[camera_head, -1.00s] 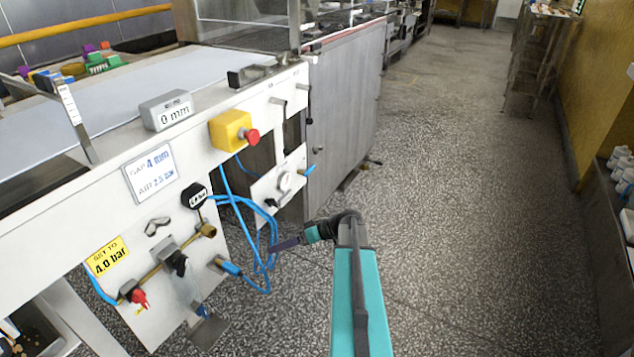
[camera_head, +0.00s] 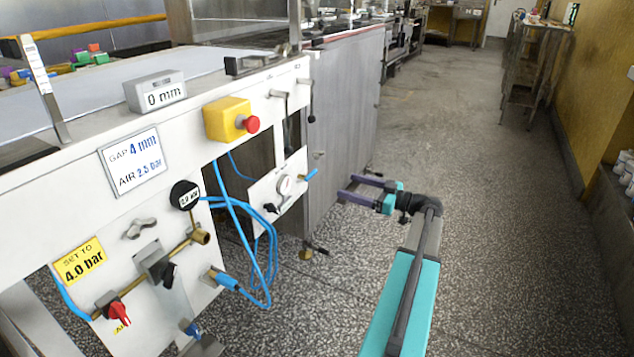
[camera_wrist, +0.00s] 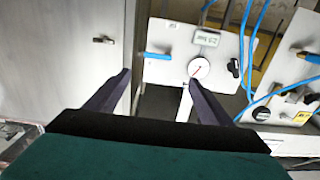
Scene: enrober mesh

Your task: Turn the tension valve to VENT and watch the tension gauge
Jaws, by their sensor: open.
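A small white panel (camera_head: 262,196) carries a round white-faced gauge (camera_head: 285,185), a black knob (camera_head: 271,208) and a blue lever (camera_head: 311,174). In the wrist view the gauge (camera_wrist: 199,68) sits between the blue lever (camera_wrist: 158,56) on the left and the black knob (camera_wrist: 233,68) on the right. No VENT marking is readable, and I cannot tell which control is the tension valve. My gripper (camera_head: 346,186) is open and empty, in front of the panel and to its right. In the wrist view its fingertips (camera_wrist: 160,77) spread below the lever and gauge, apparently apart from them.
A larger panel at left holds a red knob (camera_head: 118,312) and a black-faced gauge (camera_head: 185,195). A yellow box with a red button (camera_head: 230,121) is above. A grey cabinet (camera_head: 342,120) stands behind my gripper.

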